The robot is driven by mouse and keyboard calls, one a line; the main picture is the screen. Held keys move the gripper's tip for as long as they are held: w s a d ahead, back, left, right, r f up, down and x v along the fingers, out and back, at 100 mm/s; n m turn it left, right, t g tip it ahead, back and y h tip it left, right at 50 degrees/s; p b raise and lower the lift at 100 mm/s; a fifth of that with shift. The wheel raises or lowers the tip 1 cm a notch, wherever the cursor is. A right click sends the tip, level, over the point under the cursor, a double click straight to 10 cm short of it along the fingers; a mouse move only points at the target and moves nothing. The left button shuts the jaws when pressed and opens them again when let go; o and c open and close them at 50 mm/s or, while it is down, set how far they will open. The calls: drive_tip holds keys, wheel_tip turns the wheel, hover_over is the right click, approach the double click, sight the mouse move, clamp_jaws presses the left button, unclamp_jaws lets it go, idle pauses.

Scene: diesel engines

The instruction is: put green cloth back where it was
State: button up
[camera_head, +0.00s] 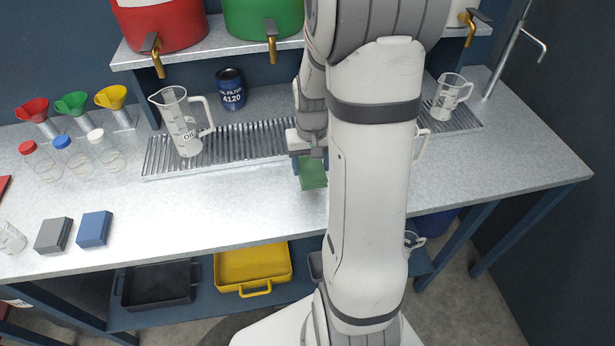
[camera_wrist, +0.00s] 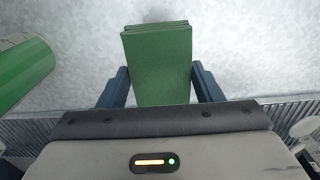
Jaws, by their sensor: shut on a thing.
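The green cloth (camera_head: 312,174) is a folded, block-like stack over the bench top, in front of the drip grate. My gripper (camera_head: 309,156) is shut on it; my arm covers part of the grip in the head view. In the wrist view the green cloth (camera_wrist: 157,68) sits between the two dark blue fingers of my gripper (camera_wrist: 160,88). A soft shadow shows on the bench past its far end. I cannot tell whether the cloth touches the bench. A grey cloth (camera_head: 53,235) and a blue cloth (camera_head: 95,229) lie side by side at the bench's front left.
A green and white cylinder (camera_wrist: 24,68) is close beside the cloth. A measuring jug (camera_head: 182,125) stands on the drip grate (camera_head: 253,141). Capped bottles (camera_head: 72,157) and funnels (camera_head: 76,104) stand at left. The bench between the blue cloth and my gripper is clear.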

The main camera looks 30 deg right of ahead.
sight(311, 167)
drive_tip(key=shift+f, duration=2.9)
drive_tip(key=shift+f, duration=0.2)
drive_tip(key=o, duration=0.9)
drive_tip(key=shift+o, duration=0.2)
drive_tip(key=shift+r, duration=0.2)
wheel_tip(311, 167, up, 12)
drive_tip(key=shift+f, duration=0.15)
drive_tip(key=s+a+r+n+t, duration=0.3)
drive_tip(key=s+a+r, duration=0.6)
drive_tip(key=s+a, duration=0.3)
drive_tip(key=shift+s+a, duration=0.15)
drive_tip(key=shift+s, duration=0.2)
